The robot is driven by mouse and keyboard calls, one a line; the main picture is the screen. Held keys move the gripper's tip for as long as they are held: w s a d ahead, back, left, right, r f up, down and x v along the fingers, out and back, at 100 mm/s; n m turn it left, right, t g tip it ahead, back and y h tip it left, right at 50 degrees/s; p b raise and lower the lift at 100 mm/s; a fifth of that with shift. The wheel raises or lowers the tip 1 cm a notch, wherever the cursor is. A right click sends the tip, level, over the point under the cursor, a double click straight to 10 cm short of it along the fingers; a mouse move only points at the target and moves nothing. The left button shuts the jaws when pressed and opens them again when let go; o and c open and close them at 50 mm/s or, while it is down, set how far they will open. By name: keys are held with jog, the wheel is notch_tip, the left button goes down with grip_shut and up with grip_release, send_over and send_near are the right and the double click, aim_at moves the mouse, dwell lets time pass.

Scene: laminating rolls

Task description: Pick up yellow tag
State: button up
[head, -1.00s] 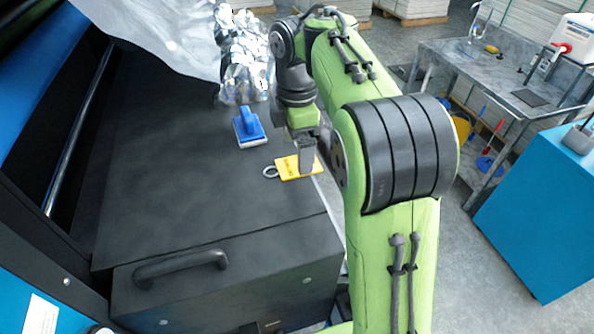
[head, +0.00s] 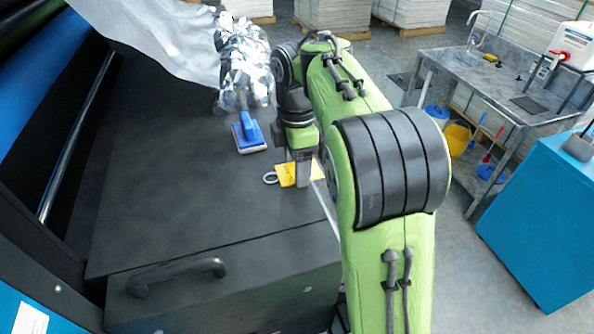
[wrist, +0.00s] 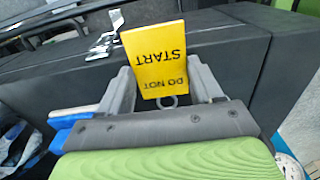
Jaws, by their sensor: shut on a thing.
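The yellow tag (head: 286,173) with a metal ring (head: 270,178) shows near the right edge of the black cabinet top (head: 190,200). In the wrist view the yellow tag (wrist: 154,52) reads "DO NOT START" upside down, and its ring is at the near end. My gripper (head: 303,172) is shut on the tag, which sits between its two fingers in the wrist view (wrist: 165,88). The gripper hides the tag's right part in the head view. I cannot tell whether the tag is clear of the surface.
A blue-handled block (head: 249,133) stands behind and left of the tag. Crumpled silver foil (head: 243,65) lies farther back, beside a pale sheet (head: 160,40). A black handle (head: 176,275) is on the cabinet front. The middle of the top is clear.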

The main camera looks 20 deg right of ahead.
notch_tip(320, 180, up, 10)
jog(key=p, duration=0.5)
